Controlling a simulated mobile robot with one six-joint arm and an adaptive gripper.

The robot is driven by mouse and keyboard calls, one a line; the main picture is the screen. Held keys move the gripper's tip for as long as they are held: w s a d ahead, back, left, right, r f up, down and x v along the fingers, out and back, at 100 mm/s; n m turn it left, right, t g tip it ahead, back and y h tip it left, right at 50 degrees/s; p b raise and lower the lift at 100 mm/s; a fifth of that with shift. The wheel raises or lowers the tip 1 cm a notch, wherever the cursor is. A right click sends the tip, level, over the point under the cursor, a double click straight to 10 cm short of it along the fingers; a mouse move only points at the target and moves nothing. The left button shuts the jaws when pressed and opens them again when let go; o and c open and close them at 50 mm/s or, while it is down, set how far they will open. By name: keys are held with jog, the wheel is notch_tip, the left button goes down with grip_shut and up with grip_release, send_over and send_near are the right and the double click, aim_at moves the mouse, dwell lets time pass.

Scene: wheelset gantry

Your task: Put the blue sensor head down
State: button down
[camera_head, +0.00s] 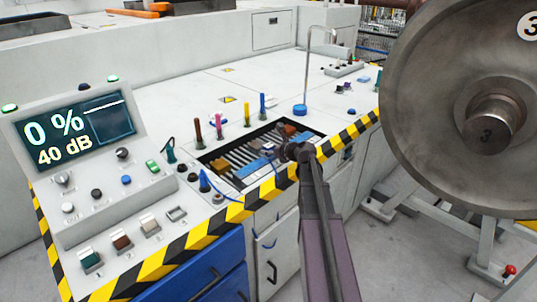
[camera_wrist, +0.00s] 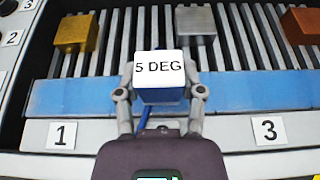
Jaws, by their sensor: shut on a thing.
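The blue sensor head (camera_wrist: 160,95) is a small block with a white "5 DEG" label on top. My gripper (camera_wrist: 161,92) is shut on it, with one finger on each side. A blue cable (camera_wrist: 145,116) runs from the block towards my wrist. The block is over the blue strip of a slatted tray (camera_wrist: 75,98), between labels 1 (camera_wrist: 61,134) and 3 (camera_wrist: 269,130). I cannot tell whether it touches the strip. In the head view my gripper (camera_head: 284,151) is over the recessed tray, and my arm hides part of it.
Gold (camera_wrist: 77,32), grey (camera_wrist: 196,25) and copper (camera_wrist: 301,24) blocks sit on the slats behind. Several coloured upright probes (camera_head: 220,134) stand behind the tray. A console screen (camera_head: 72,130) reads 0 % and 40 dB. A large wheel (camera_head: 450,70) stands at the right.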

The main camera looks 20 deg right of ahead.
jog(key=shift+f, duration=0.15)
jog(key=shift+c, duration=1)
grip_release()
jog(key=shift+s+d+r, duration=0.1)
jog(key=shift+s+r, duration=0.15)
jog(key=shift+r, duration=0.05)
jog(key=p+v, duration=0.4)
jog(key=v, duration=0.7)
jog(key=shift+s+d+r+p, duration=0.1)
jog(key=shift+s+p, duration=0.1)
jog(key=shift+p, duration=0.15)
jog(key=shift+s, duration=0.1)
